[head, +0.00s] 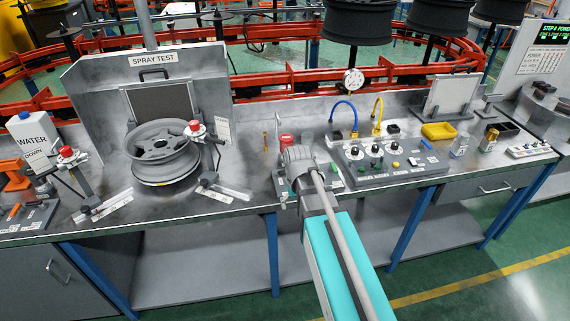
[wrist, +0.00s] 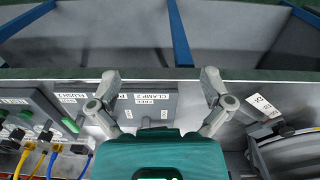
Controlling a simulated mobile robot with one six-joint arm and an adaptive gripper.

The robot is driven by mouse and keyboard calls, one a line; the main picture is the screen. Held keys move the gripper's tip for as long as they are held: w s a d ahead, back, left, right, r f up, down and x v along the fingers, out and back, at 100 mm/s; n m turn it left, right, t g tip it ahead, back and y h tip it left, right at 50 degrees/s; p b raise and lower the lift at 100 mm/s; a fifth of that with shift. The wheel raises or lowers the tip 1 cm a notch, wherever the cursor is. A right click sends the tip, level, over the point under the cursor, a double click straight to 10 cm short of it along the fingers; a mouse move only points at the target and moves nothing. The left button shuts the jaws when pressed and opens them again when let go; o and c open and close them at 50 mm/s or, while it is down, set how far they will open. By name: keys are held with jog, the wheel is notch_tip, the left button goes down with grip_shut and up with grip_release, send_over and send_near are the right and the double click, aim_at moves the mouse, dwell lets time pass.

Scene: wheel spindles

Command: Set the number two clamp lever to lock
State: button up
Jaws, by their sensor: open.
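A grey plate labelled CLAMP 2 (wrist: 150,102) shows in the wrist view, with smaller labels beside it. My gripper (wrist: 160,76) is open, with its two fingers apart on either side of this plate and nothing seen between the tips. I cannot make out the number two clamp lever or its setting; my teal gripper body covers the area below the label. In the head view my arm reaches over the bench, and its end hides most of the clamp plate.
A wheel (head: 156,153) sits in the spray test stand, left of my arm. A control panel (head: 385,165) with knobs, and blue (head: 344,106) and yellow (head: 378,108) hoses behind it, lies to the right. Red-topped clamps flank the wheel. The bench's front edge (head: 228,212) is near.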

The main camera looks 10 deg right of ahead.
jog(key=w+r+n+p, duration=0.1)
jog(key=w+r+p, duration=0.3)
jog(key=w, duration=0.7)
jog(key=w+d+r+n+p, duration=0.1)
jog(key=w+r+p, duration=0.3)
jog(key=w, duration=0.7)
jog(key=shift+r, duration=0.85)
jog(key=shift+f, duration=0.15)
notch_tip(320, 180, down, 14)
jog(key=b, duration=1.3)
jog(key=shift+r, duration=0.2)
jog(key=c, duration=0.9)
